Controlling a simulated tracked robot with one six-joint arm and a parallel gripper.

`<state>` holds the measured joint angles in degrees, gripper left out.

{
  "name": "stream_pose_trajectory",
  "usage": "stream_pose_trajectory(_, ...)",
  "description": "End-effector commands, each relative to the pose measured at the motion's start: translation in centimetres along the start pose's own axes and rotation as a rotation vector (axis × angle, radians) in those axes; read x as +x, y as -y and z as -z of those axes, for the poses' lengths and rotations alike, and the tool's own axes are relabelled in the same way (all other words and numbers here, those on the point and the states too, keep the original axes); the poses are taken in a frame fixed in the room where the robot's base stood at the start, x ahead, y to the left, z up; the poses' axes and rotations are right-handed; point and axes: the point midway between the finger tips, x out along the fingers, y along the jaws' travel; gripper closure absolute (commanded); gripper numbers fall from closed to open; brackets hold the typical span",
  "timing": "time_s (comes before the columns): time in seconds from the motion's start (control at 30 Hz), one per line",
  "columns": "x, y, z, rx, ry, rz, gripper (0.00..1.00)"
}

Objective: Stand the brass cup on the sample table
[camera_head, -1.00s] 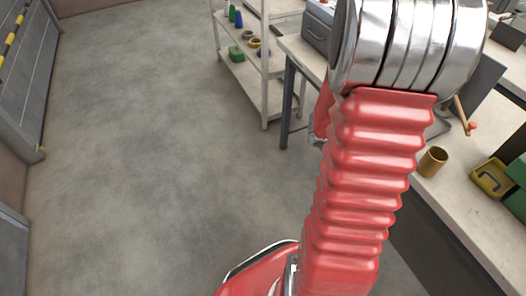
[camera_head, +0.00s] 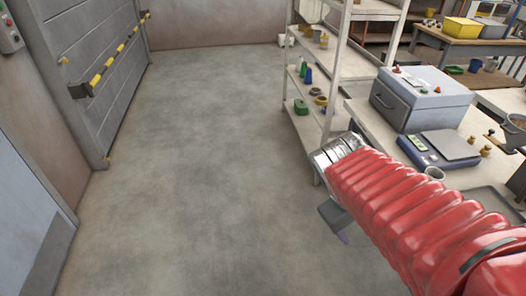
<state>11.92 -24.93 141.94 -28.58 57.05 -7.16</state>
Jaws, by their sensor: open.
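I cannot make out the brass cup in this view; my red sleeved arm covers part of the near right bench. My gripper (camera_head: 336,222) shows as a dark grey part below the silver wrist ring, out over the floor in front of the shelf rack. It is open, and I see nothing held in it; its fingertips are partly hidden. Which table is the sample table cannot be told. A bench (camera_head: 375,126) at right holds a scale, and a wooden-topped table (camera_head: 464,48) stands at the back right.
The floor (camera_head: 190,160) at left is clear up to the shutter door (camera_head: 95,70).

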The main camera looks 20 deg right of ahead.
Motion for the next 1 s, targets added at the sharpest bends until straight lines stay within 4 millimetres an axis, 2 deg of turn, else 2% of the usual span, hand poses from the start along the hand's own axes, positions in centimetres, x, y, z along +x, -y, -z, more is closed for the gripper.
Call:
stream_pose_trajectory(0.2, -5.4, 5.5, 3.0, 0.140, -0.235, 0.160, 0.37)
stream_pose_trajectory(0.43, -10.8, 10.1, 4.7, 0.247, -0.418, 0.343, 0.37)
stream_pose_trajectory(0.6, -12.1, 11.0, 4.9, 0.274, -0.456, 0.393, 0.37)
stream_pose_trajectory(1.0, -12.0, 11.0, 4.9, 0.273, -0.454, 0.393, 0.37)
